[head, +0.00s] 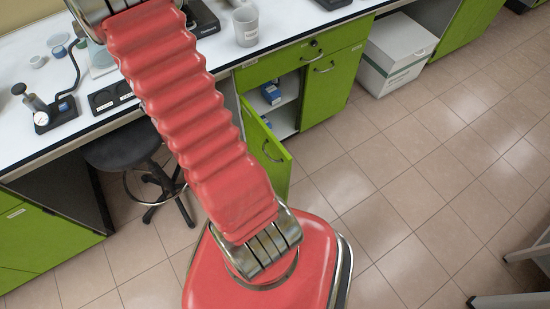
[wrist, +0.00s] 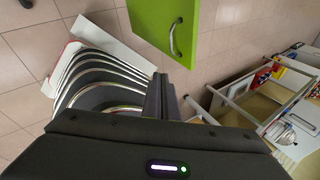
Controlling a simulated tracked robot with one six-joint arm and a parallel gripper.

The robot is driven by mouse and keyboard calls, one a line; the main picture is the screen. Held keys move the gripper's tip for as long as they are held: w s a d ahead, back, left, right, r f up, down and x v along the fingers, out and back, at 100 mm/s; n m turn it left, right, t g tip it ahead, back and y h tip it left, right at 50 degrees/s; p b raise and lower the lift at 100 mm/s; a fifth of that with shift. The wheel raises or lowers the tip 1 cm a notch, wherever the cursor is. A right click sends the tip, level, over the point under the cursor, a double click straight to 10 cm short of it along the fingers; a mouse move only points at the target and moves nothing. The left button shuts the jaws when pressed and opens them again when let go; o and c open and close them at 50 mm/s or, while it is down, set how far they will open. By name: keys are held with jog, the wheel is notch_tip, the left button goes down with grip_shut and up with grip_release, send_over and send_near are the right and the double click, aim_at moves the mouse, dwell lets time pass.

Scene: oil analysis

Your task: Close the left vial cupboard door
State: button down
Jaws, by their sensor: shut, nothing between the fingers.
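The left vial cupboard door (head: 265,145) is green and stands wide open, swung out from the cupboard (head: 286,108) under the bench. In the wrist view a green door (wrist: 172,28) with a metal handle (wrist: 174,38) fills the top middle. My gripper (wrist: 160,86) is shut and empty, its dark fingers just below the door's lower edge in that picture. I cannot tell whether they touch it. In the head view the gripper is not visible.
Blue-labelled boxes (head: 270,93) stand on the cupboard shelves. The right door (head: 333,86) is shut. A black stool (head: 122,149) is at left, and a white box (head: 396,52) stands right of the cupboard.

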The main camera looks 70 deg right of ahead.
jog(key=s+d+f+n+g, duration=0.1)
jog(key=s+f+n, duration=0.3)
jog(key=s+f, duration=0.1)
jog(key=shift+s+d+f+n+y, duration=0.2)
jog(key=shift+d+f+n+y, duration=0.1)
jog(key=shift+f+n+y, duration=0.15)
jog(key=shift+s+f, duration=0.1)
jog(key=shift+f, duration=0.05)
send_near(286, 166)
notch_tip(286, 166, down, 4)
jog(key=a, duration=0.3)
jog(key=s+d, duration=0.2)
jog(key=d, duration=0.1)
jog(key=shift+s+d+f, duration=0.1)
jog(key=shift+d+f, duration=0.05)
jog(key=shift+s+d, duration=0.1)
jog(key=shift+d, duration=0.05)
